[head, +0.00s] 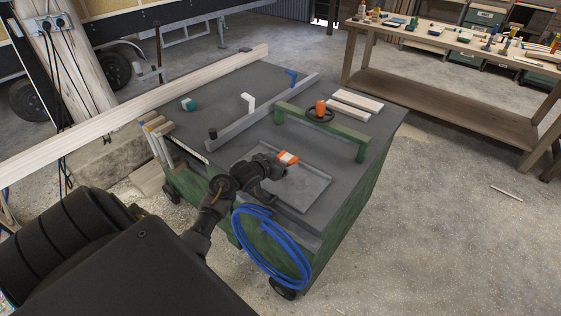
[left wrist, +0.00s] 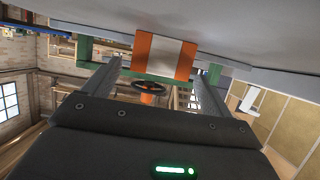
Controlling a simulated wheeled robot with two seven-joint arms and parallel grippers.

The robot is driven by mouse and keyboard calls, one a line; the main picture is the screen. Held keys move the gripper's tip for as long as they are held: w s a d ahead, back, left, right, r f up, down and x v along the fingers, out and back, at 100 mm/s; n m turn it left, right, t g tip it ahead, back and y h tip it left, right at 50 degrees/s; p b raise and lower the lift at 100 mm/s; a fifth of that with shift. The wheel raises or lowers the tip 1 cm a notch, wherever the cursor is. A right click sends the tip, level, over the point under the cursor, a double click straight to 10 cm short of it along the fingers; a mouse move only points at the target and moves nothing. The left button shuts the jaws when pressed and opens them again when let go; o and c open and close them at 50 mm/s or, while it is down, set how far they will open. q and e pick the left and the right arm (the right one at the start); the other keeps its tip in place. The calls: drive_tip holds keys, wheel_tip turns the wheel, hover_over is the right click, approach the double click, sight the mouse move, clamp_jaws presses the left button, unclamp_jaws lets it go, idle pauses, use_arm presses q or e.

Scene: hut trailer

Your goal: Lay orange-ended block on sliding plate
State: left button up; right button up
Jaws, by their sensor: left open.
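The orange-ended block (head: 288,157), orange with a pale middle, appears to rest on the grey sliding plate (head: 308,185), near its back left part. In the left wrist view the block (left wrist: 165,56) is against the grey surface, just beyond and between my fingers. My left gripper (head: 277,161) is low over the plate beside the block. Its fingers (left wrist: 152,68) are spread, with gaps seen at the block's sides. The gripper hides part of the plate's left side in the head view. My right gripper is not in view.
A green bar guard (head: 322,128) stands behind the plate, with an orange-knobbed black wheel (head: 320,112) behind it. A grey fence (head: 262,112) runs across the bench top (head: 225,95). Two pale boards (head: 357,101) lie at the back right. A blue hose (head: 272,250) hangs in front.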

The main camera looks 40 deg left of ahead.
use_arm(q)
drive_tip(key=shift+r, duration=0.2)
drive_tip(key=v, duration=1.2)
drive_tip(key=shift+d, duration=0.1)
